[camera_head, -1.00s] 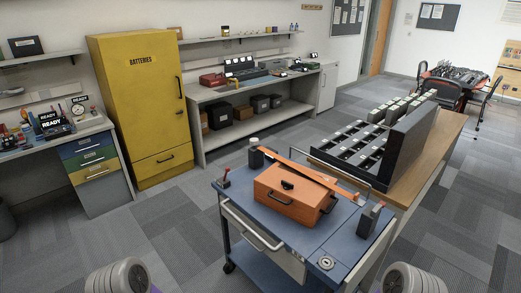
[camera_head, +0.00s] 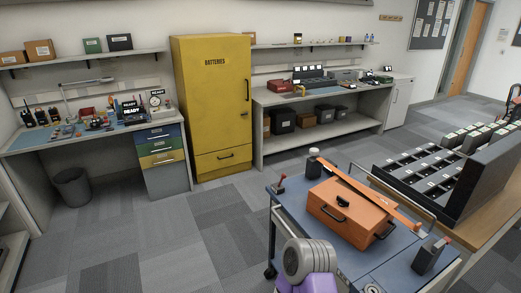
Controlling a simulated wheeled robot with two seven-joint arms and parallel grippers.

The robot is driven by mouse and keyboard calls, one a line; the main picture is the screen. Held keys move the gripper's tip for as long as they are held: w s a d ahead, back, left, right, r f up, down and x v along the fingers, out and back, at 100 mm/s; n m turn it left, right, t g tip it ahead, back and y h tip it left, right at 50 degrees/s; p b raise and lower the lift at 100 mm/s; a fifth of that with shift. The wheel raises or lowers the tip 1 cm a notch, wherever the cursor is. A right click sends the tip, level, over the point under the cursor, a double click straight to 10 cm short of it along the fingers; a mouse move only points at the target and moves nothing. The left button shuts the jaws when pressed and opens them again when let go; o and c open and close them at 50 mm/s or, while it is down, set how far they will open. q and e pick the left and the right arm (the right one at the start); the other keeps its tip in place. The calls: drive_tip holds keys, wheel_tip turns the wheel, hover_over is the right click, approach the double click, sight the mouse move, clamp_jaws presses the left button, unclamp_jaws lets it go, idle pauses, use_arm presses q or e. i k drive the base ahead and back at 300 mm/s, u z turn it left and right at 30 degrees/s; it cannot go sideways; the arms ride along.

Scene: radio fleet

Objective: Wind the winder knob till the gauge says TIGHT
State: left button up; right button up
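A blue cart (camera_head: 357,262) stands at the lower right with an orange case (camera_head: 345,220) on top. An orange strap or bar (camera_head: 372,197) slants over the case. A dark post with a pale round top (camera_head: 314,157) stands at the cart's back left corner; I cannot tell whether it is the winder knob. A small round dial-like fitting (camera_head: 374,288) shows at the cart's front edge, partly cut off; no reading is legible. Neither gripper is in view; only a grey and purple part of my own arm shows at the bottom.
A long table (camera_head: 489,228) with grey racks stands right of the cart. A yellow batteries cabinet (camera_head: 211,110) stands against the wall between a workbench (camera_head: 45,143) and a shelf counter (camera_head: 325,140). A bin (camera_head: 72,188) stands under the workbench. The carpet at centre left is clear.

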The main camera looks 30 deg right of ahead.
sight(314, 151)
drive_tip(key=u, duration=0.1)
drive_tip(key=i, duration=3.4)
drive_tip(key=z, duration=2.95)
